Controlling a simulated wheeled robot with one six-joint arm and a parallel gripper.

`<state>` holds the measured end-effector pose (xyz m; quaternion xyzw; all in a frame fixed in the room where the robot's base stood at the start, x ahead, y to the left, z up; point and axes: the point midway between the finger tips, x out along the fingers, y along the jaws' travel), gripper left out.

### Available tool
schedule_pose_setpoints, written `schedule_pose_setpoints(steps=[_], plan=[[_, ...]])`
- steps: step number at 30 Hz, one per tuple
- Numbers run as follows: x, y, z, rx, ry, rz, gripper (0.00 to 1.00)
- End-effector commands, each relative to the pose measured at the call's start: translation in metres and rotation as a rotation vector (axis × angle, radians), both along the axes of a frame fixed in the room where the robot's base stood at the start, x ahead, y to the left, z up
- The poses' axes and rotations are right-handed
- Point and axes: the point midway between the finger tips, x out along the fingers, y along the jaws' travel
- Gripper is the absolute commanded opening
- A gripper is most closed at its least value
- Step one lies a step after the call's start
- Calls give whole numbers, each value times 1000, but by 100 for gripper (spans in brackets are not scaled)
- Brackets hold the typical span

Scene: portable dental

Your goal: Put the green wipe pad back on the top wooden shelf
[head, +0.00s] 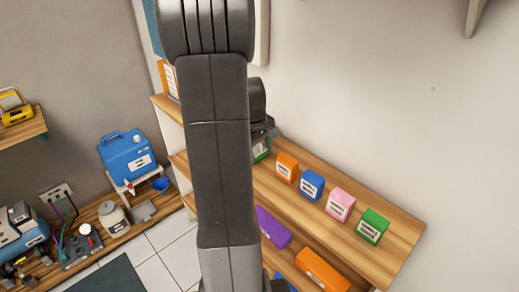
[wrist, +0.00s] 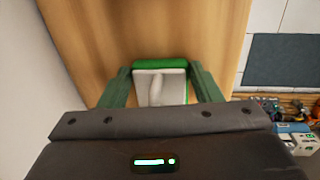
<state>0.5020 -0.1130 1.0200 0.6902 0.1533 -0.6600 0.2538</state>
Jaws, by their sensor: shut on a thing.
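My gripper (wrist: 160,78) is shut on the green wipe pad (wrist: 160,65), which sits between its two fingers in the wrist view. The pad has a green edge and a pale grey-white face. Behind it is a wooden surface; I cannot tell whether the pad touches it. In the head view my arm hides most of the gripper, and a bit of green (head: 261,150) shows beside the arm at the left end of the top wooden shelf (head: 400,236). That shelf holds an orange box (head: 286,167), a blue box (head: 311,184), a pink box (head: 340,204) and a green box (head: 372,227).
A lower shelf holds a purple box (head: 272,228) and a long orange box (head: 322,270). A blue canister (head: 126,157) and other equipment stand on a low wooden bench (head: 150,222) at the left. A pale wall rises behind the shelves.

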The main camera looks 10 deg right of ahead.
Motion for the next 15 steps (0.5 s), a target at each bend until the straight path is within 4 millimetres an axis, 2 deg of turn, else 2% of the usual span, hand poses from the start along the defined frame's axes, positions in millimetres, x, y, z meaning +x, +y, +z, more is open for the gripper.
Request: schedule_pose_setpoints(steps=[1, 4, 15], plan=[[0, 0, -2, 0, 0, 0, 62], [0, 0, -1, 0, 0, 0, 80], [0, 0, 5, 0, -1, 0, 80]])
